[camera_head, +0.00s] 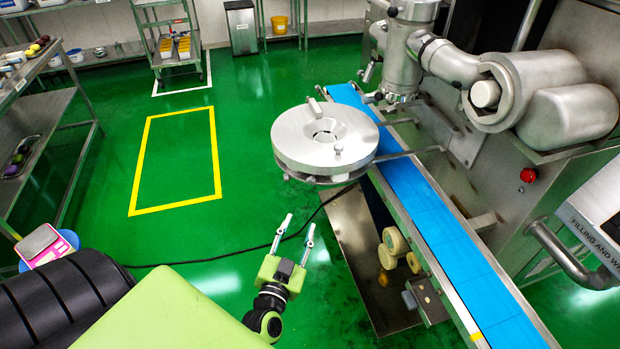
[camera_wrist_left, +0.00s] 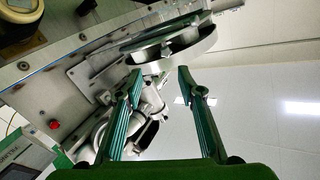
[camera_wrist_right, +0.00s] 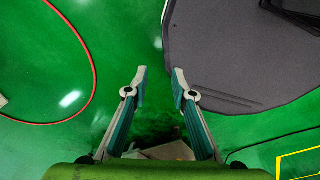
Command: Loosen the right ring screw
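A round metal disc (camera_head: 296,148) with a central funnel is held on rods beside the blue conveyor in the head view. A small peg (camera_head: 338,150) stands on its near side, and a larger handle-like piece (camera_head: 315,107) is at its far edge. I cannot tell which part is the right ring screw. My left gripper (camera_head: 299,222) is open and empty, below and nearer than the disc. In the left wrist view the disc (camera_wrist_left: 178,44) lies beyond the open fingertips (camera_wrist_left: 160,74). My right gripper (camera_wrist_right: 160,71) is open and empty over the floor, outside the head view.
The blue conveyor (camera_head: 440,225) runs beside the steel machine (camera_head: 480,150), whose nozzle head (camera_head: 401,75) stands above it. A red button (camera_head: 529,175) is on the machine. A shelf rack (camera_head: 35,125) stands at left. Green floor left of the disc is clear.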

